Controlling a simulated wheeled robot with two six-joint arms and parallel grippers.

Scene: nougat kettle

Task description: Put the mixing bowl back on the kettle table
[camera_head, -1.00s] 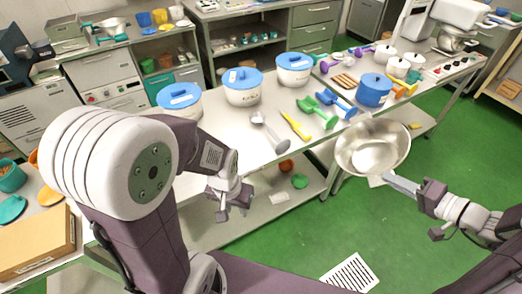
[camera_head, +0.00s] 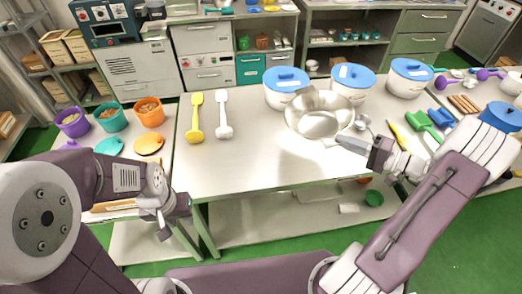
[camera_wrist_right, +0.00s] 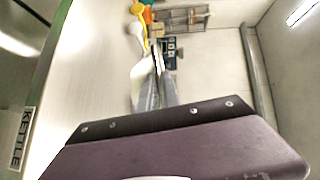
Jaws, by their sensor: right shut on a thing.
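The mixing bowl (camera_head: 318,116) is a wide shiny steel bowl. It is upright over the right part of the steel-topped table (camera_head: 255,160), in front of the lidded pots. I cannot tell whether it touches the table. My right gripper (camera_head: 350,145) is shut on the bowl's near right side. In the right wrist view my right gripper's fingers (camera_wrist_right: 158,88) are close together, with the pale table top (camera_wrist_right: 85,75) beside them and a KETTLE label (camera_wrist_right: 21,138) on its edge. My left gripper (camera_head: 164,218) hangs empty below the table's left front corner; its finger gap is unclear.
White pots with blue lids (camera_head: 286,88) stand along the back. A yellow spatula (camera_head: 195,118) and a white spatula (camera_head: 223,115) lie on the left part. A ladle (camera_head: 362,122) lies close to the bowl's right. The front middle of the table is clear.

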